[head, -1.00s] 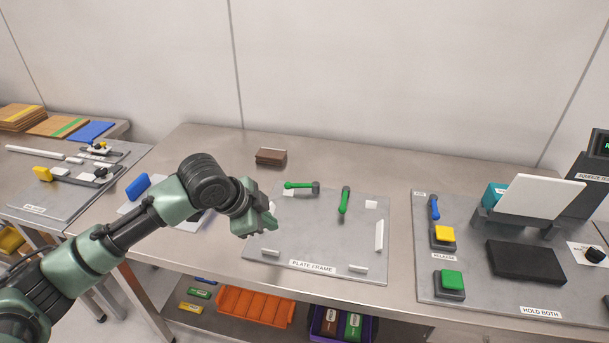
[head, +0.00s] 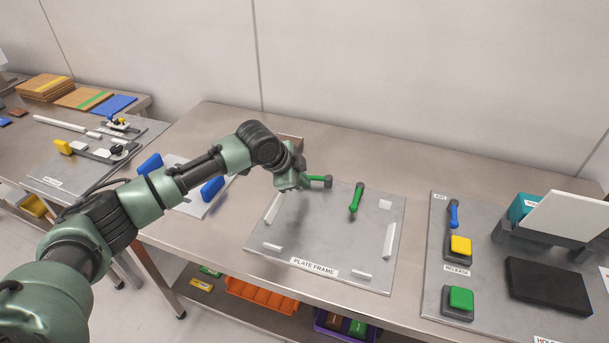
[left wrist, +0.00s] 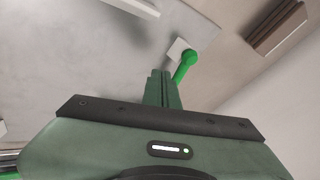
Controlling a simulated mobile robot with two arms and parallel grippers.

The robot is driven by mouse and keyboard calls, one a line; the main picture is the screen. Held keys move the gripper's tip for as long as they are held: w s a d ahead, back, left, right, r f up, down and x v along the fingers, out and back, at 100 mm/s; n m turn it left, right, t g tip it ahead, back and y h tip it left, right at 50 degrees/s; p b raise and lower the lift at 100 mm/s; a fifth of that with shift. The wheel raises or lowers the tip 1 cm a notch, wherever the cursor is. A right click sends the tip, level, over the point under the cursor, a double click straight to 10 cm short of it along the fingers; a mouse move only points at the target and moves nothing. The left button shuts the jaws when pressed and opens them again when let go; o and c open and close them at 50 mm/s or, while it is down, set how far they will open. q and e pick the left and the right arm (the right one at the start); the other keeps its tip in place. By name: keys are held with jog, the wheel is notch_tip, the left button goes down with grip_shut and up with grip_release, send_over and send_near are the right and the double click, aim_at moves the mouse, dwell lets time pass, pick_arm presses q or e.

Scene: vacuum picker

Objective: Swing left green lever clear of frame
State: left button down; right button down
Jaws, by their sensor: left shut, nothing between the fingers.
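The left green lever (head: 318,179) lies near the back edge of the grey plate frame board (head: 335,225), pointing left from its grey pivot. Its left end is hidden behind my left gripper (head: 303,182) in the head view. In the left wrist view the green lever (left wrist: 184,66) shows its round knob, close beside the tips of my left gripper (left wrist: 161,76). The fingers are together and hold nothing. I cannot tell whether they touch the lever. A second green lever (head: 356,197) stands to the right, pointing toward the front. My right gripper is out of view.
White guide strips (head: 389,240) edge the board, whose middle is clear. A brown block (head: 292,139) sits behind my left gripper. To the right, a panel holds yellow (head: 460,245) and green (head: 461,298) buttons. Blue handles (head: 212,188) stand to the left.

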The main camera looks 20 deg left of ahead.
pick_arm(q)
jog(key=shift+w+a+f, duration=0.1)
jog(key=shift+w, duration=0.7)
jog(key=shift+w+f, duration=0.15)
jog(key=shift+w, duration=0.15)
jog(key=shift+a, duration=0.1)
jog(key=shift+w+a+p, duration=0.15)
jog(key=shift+w+p, duration=0.1)
jog(key=shift+p, duration=0.2)
jog(key=shift+w+a, duration=0.3)
jog(key=shift+w, duration=0.3)
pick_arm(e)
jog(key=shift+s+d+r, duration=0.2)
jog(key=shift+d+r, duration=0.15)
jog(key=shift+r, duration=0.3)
pick_arm(q)
jog(key=shift+s, duration=0.1)
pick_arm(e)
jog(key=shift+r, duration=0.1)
